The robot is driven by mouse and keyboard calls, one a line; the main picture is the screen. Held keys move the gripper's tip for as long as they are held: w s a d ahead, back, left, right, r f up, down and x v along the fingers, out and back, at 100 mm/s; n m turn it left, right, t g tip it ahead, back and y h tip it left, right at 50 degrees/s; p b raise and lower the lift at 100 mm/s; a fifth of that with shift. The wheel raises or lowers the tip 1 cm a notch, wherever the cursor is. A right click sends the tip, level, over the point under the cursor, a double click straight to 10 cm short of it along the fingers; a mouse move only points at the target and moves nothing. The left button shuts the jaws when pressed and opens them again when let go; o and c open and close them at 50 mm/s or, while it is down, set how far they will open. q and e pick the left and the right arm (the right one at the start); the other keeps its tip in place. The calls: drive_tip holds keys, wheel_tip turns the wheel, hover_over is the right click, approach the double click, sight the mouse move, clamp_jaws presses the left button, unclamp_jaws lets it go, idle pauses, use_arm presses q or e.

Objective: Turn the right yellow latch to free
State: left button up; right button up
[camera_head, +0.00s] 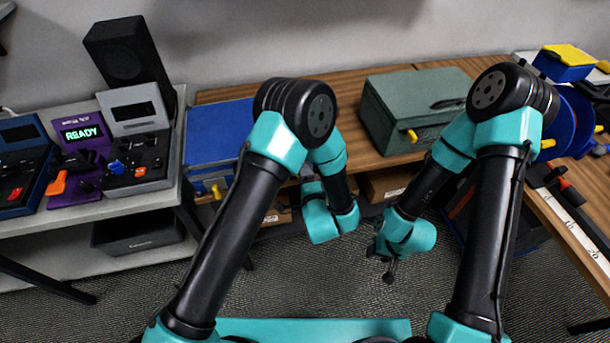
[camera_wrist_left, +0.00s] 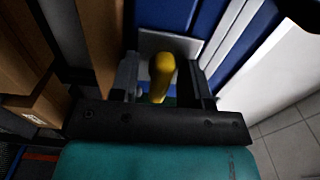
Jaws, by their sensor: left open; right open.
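In the left wrist view a yellow latch (camera_wrist_left: 161,76) with a rounded end stands on a pale metal plate (camera_wrist_left: 184,45) fixed to a blue case. My open left gripper (camera_wrist_left: 163,84) has one finger on each side of it; I cannot tell whether either finger touches. In the head view the blue case (camera_head: 219,130) lies left of centre, with one yellow latch (camera_head: 215,189) showing on its front; my left arm hides the case's right part and the gripper's fingers. My right gripper (camera_head: 385,264) is open and hangs over the floor, empty.
A green case (camera_head: 375,112) with a yellow latch (camera_head: 411,136) stands on the wooden bench. Control boxes, one showing READY (camera_head: 82,134), and a black speaker (camera_head: 128,50) stand at left. Cardboard boxes (camera_head: 385,184) sit below the bench. Blue spools (camera_head: 567,120) are at right.

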use_arm(q)
drive_tip(key=shift+c, duration=0.3)
clamp_jaws()
